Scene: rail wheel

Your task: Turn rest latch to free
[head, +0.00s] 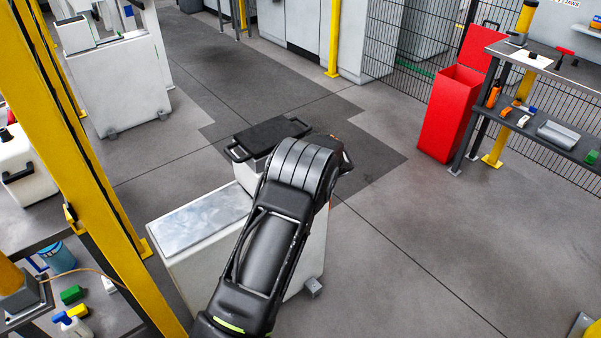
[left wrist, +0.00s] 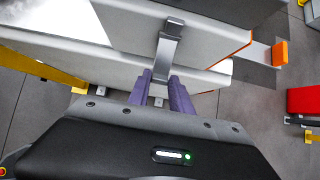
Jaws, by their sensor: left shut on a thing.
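A grey metal latch lever (left wrist: 168,52) with a dark hooked end lies against the light side of a machine housing in the left wrist view. My left gripper (left wrist: 162,78) has its two purple fingers on either side of the lever's near end and is shut on it. The exact contact is hard to make out. In the head view my left arm covers the latch and the gripper. My right gripper is in neither view.
An orange-tipped bar (left wrist: 279,53) sticks out to the right of the housing. The white cabinet (head: 180,265) has a bare metal top. A black padded top with a handle (head: 268,134) stands behind it. A red bin (head: 447,125) stands at right; open floor lies between.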

